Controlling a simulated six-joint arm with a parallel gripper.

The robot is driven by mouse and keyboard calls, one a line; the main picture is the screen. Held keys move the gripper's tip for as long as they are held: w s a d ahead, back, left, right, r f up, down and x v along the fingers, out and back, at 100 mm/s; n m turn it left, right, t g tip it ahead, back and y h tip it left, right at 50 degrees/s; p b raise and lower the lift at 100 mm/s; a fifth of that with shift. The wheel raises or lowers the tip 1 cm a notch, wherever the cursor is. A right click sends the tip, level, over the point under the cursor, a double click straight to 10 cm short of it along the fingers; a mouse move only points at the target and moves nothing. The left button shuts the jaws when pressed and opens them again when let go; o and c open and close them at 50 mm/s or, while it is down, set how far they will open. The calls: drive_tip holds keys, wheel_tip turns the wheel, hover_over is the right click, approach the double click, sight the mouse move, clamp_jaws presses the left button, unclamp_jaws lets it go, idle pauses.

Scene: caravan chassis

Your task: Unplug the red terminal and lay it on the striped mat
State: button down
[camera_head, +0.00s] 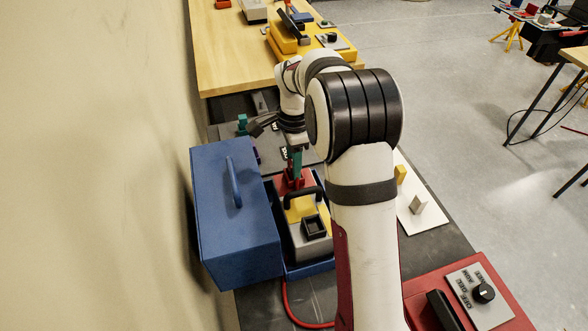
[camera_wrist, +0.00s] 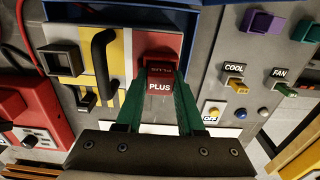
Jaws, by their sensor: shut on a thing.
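The red terminal (camera_wrist: 159,82), marked PLUS, is between the green fingers of my gripper (camera_wrist: 160,98) in the wrist view. The fingers are shut on its sides. In the head view, my gripper (camera_head: 294,160) points down at the red end, and my arm hides part of the box. I cannot make out a separate striped mat in either view.
A blue toolbox (camera_head: 235,225) stands close to the left of the box, by the wall. A panel with COOL (camera_wrist: 234,69) and FAN switches lies to the right in the wrist view. A white board (camera_head: 425,222) with small blocks and a red unit (camera_head: 505,310) are at the right.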

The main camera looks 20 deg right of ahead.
drive_tip(key=shift+r, duration=0.1)
drive_tip(key=shift+r, duration=0.3)
drive_tip(key=r, duration=0.2)
drive_tip(key=d+r, duration=0.1)
drive_tip(key=r, duration=0.1)
drive_tip(key=shift+s, duration=0.3)
drive_tip(key=s+d+r, duration=0.6)
drive_tip(key=d, duration=0.2)
drive_tip(key=s+d+f, duration=0.9)
drive_tip(key=d+f, duration=0.2)
drive_tip(key=d, duration=0.1)
drive_tip(key=w+a+f, duration=0.1)
drive_tip(key=w+f, duration=0.1)
drive_tip(key=w, duration=0.1)
drive_tip(key=w+a+f, duration=0.2)
drive_tip(key=w, duration=0.1)
drive_tip(key=w+a+f, duration=0.2)
drive_tip(key=w, duration=0.1)
drive_tip(key=shift+a+f, duration=0.15)
drive_tip(key=shift+f, duration=0.2)
drive_tip(key=shift+w+a+f, duration=0.1)
drive_tip(key=shift+w+f, duration=0.05)
drive_tip(key=shift+f, duration=0.9)
drive_tip(key=shift+w+f, duration=0.1)
drive_tip(key=shift+f, duration=0.95)
drive_tip(key=shift+f, duration=0.15)
